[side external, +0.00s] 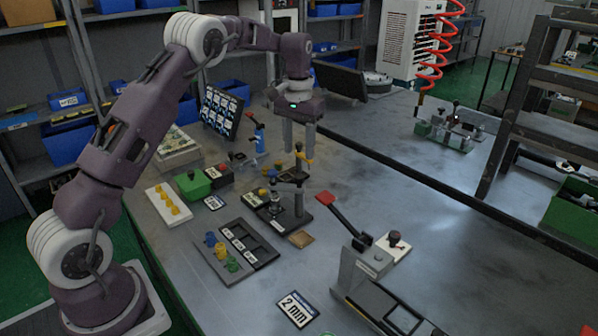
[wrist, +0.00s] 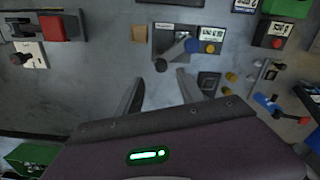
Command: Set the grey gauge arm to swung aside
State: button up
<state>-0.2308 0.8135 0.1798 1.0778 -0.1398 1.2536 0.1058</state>
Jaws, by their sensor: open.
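The grey gauge arm (side external: 288,177) sits raised on a silver post above a dark base plate in the side view. In the wrist view the arm (wrist: 176,51) slants down and left across the plate. A dark knob (wrist: 160,65) lies at its lower-left end, beyond the plate edge; in the side view a dark knob (side external: 298,146) stands above the arm. My gripper (side external: 298,150) is open and empty, pointing down over the arm. In the wrist view its fingertips (wrist: 161,74) lie on either side of the knob; whether they touch it I cannot tell.
A red-handled clamp (side external: 345,220) stands nearer the camera. Clear table lies right of the gauge.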

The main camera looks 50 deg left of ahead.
aim_at(299, 176)
notch_tip(299, 176, down, 8)
jog(key=shift+w+a+r, duration=0.1)
jog(key=shift+w, duration=0.05)
jog(key=shift+c, duration=0.3)
grip_shut()
dwell(1.2)
